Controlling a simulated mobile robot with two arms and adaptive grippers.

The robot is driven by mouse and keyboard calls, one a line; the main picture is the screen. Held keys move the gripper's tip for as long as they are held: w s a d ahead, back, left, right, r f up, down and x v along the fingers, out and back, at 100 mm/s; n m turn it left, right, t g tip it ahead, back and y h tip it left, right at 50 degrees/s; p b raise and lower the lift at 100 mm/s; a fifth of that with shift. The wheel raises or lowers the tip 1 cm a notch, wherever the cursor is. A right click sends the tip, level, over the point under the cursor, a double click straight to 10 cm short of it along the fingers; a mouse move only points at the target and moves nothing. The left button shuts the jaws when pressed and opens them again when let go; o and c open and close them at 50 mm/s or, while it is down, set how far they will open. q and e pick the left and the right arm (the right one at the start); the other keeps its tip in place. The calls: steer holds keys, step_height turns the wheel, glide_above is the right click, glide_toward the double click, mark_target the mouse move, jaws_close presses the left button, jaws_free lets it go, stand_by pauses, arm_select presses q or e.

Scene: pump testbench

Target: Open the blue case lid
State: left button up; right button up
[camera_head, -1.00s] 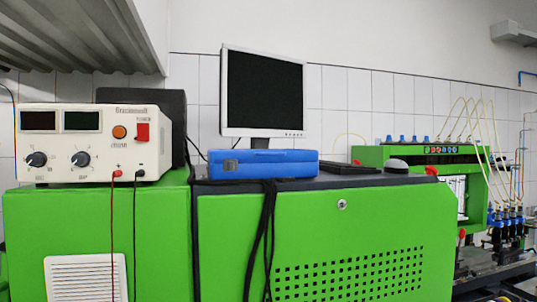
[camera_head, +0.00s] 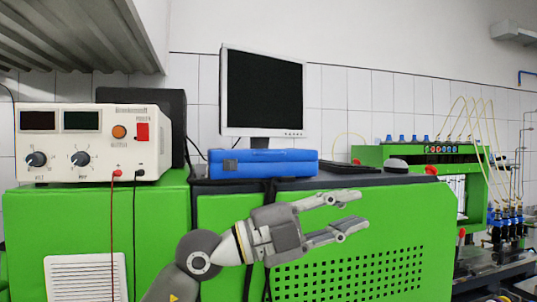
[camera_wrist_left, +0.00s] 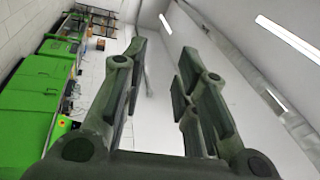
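The blue case (camera_head: 264,163) lies flat with its lid shut on the dark top of the green bench, in front of the monitor. My left gripper (camera_head: 350,212) is in front of the bench, below and to the right of the case. Its fingers point right, are apart and hold nothing. In the left wrist view the two fingers of my left gripper (camera_wrist_left: 158,75) are also spread with nothing between them. I cannot make out the case in that view. My right gripper is not in view.
The monitor (camera_head: 263,92) stands right behind the case. A white power supply (camera_head: 90,142) with red and black leads is at the left. A keyboard (camera_head: 346,168) and a grey mouse-like object (camera_head: 396,164) lie to the right. Black cables (camera_head: 268,192) hang down the bench front.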

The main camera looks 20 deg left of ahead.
arm_select(q)
steer(key=w+a+r+n+t+y, duration=0.4)
steer(key=w+a+y, duration=0.1)
steer(key=a+y, duration=0.25)
steer(key=n+t+y, duration=0.2)
steer(key=n+y, duration=0.4)
steer(key=y, duration=0.2)
glide_toward(270, 154)
steer(key=shift+h, duration=0.25)
steer(key=p+x, duration=0.5)
steer(key=x, duration=0.2)
steer(key=shift+w+a+r, duration=0.1)
steer(key=shift+w, duration=0.25)
steer(key=shift+w+f+p, duration=0.3)
steer(key=shift+w, duration=0.55)
jaws_close()
